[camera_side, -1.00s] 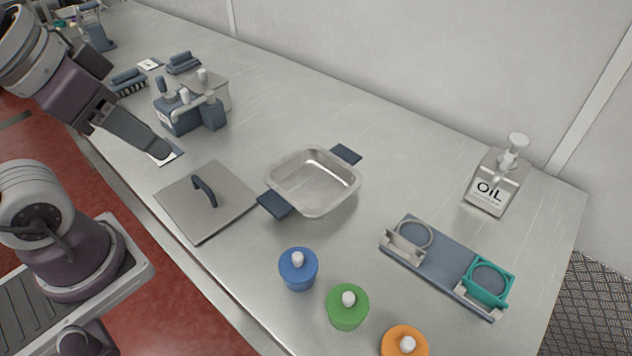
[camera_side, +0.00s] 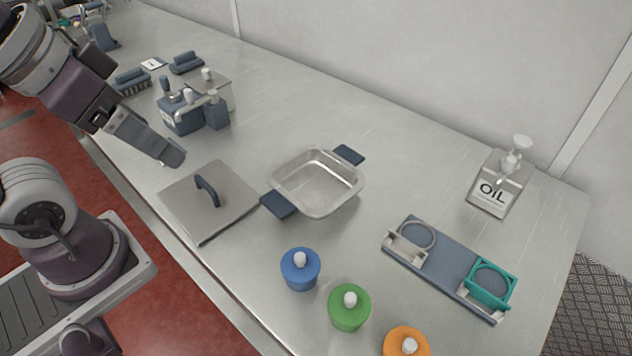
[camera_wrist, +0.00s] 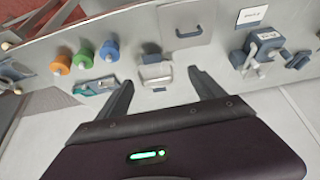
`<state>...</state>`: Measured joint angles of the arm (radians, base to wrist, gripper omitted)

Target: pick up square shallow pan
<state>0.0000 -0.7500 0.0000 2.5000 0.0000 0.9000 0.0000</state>
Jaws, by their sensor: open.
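The square shallow pan (camera_side: 316,184) is silver, with two dark blue handles on opposite sides. It sits upright on the steel counter, right of a flat square lid (camera_side: 209,202) with a dark handle. My gripper (camera_side: 174,152) is in the air at the left in the side view, above and left of the lid and apart from the pan. In the wrist view my gripper (camera_wrist: 160,80) is open and empty, its two fingers spread. The pan (camera_wrist: 155,73) shows between and beyond the fingertips there, at a distance.
Blue (camera_side: 300,268), green (camera_side: 349,307) and orange (camera_side: 407,343) lidded containers stand along the front edge. A holder tray (camera_side: 445,266) and an oil dispenser (camera_side: 497,183) stand at the right. A dark bottle caddy (camera_side: 190,108) stands behind the lid. The counter behind the pan is clear.

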